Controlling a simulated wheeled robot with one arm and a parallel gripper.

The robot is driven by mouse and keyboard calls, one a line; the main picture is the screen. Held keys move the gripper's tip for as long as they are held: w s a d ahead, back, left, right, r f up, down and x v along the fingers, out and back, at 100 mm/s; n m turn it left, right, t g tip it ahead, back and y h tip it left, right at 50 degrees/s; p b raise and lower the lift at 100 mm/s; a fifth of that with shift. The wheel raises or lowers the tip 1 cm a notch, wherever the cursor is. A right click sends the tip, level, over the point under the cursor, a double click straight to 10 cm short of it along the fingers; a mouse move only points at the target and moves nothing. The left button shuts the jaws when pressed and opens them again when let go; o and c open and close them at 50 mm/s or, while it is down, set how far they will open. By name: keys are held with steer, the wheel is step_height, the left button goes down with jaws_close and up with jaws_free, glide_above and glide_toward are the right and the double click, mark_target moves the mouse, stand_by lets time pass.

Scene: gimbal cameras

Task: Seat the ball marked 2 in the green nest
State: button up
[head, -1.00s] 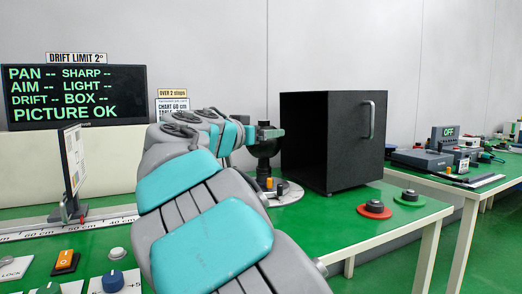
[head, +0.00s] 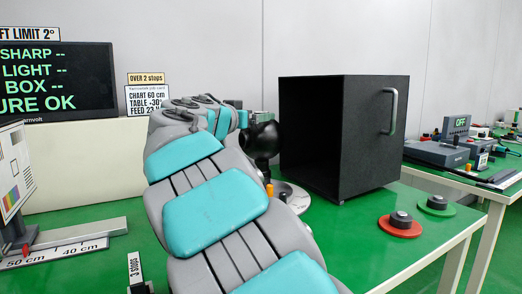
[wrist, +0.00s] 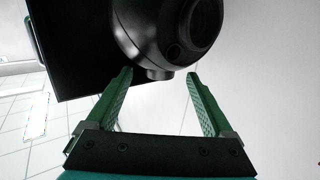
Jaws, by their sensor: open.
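A round black ball-shaped camera (head: 262,138) sits on a stand beside the black box; no number shows on it. It fills the top of the wrist view (wrist: 150,30), with a lens and a small knob underneath. My gripper (wrist: 160,74) is open, its green fingers pointing toward the ball's underside with nothing clamped between them. Whether the fingertips touch it I cannot tell. In the head view my arm hides most of the gripper. A green round base (head: 452,211) with a dark piece on it stands at the table's right, perhaps the green nest.
A red round base (head: 400,230) with a dark piece is in front of the green one. The open-fronted black box (head: 375,150) stands right of the ball. A chart board (head: 15,175) and ruler (head: 85,250) are at left. Green table is clear at front right.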

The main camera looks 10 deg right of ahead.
steer(key=p+x, duration=0.1)
steer(key=x, duration=0.3)
steer(key=shift+w, duration=0.15)
steer(key=shift+c, duration=0.2)
jaws_close()
stand_by(0.4)
